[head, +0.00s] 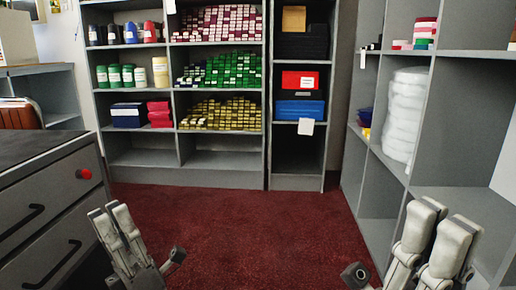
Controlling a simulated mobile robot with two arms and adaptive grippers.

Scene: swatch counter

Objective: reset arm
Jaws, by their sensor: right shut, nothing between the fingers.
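My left gripper (110,211) is at the lower left of the head view, in front of the dark drawer unit. Its pale fingers point up and lie side by side with nothing visible between them. My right gripper (441,217) is at the lower right, in front of the grey shelving on the right. It is shut and empty, with its fingers pointing up. The lower parts of both arms are cut off by the bottom edge.
A dark drawer unit (22,218) with a red knob (84,173) stands at left. Grey shelves (190,180) with coloured stacks line the back. A right shelf (378,205) holds a white wrapped stack (403,115). The red carpet (245,225) between is clear.

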